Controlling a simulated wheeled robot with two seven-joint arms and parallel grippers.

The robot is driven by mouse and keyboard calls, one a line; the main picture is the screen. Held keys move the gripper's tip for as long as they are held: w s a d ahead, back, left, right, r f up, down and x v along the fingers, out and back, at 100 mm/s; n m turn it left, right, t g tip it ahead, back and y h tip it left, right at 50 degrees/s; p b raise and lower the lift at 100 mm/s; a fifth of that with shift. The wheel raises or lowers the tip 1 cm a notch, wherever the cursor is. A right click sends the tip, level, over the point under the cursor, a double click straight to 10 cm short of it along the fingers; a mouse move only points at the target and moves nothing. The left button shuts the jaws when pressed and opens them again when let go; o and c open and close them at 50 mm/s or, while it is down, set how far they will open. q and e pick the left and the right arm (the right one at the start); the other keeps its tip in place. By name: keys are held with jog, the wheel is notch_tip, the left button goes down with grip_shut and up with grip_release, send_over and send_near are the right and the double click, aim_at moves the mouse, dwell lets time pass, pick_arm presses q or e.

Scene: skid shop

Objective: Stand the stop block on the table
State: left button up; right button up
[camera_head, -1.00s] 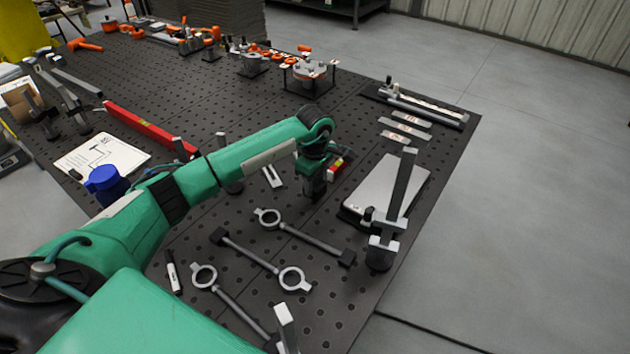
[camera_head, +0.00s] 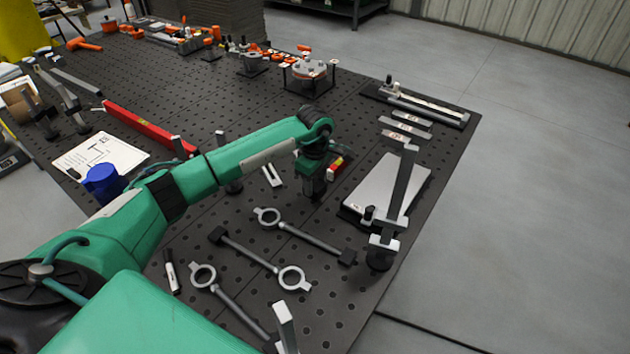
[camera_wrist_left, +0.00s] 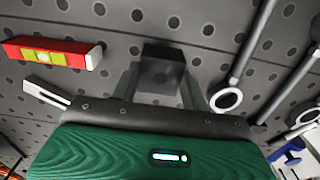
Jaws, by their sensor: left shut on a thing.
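The stop block (camera_wrist_left: 163,72) is a dark, square-faced block between the two fingers of my left gripper (camera_wrist_left: 160,88) in the left wrist view. The fingers are shut on its sides. The block is close to the perforated table (camera_wrist_left: 110,50); I cannot tell whether it touches the surface. In the head view my left gripper (camera_head: 313,192) points down over the dark table (camera_head: 330,310), and the block is hard to tell from the dark fingers. My right gripper is not in view.
A small red and yellow level (camera_wrist_left: 48,53) lies beside the gripper. Ring-ended rods (camera_head: 300,235) lie in front of it. A grey plate (camera_head: 370,187) and an upright clamp (camera_head: 385,245) stand to the right. A long red level (camera_head: 150,128) lies to the left.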

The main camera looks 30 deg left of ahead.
pick_arm(q)
jog(key=shift+f+b, duration=0.55)
jog(key=shift+f+b, duration=0.6)
jog(key=shift+f, duration=0.1)
jog(key=o, duration=1.3)
jog(key=shift+r+p, duration=0.55)
jog(key=shift+r, duration=0.65)
jog(key=shift+r+p, duration=0.8)
jog(key=shift+r, duration=1.5)
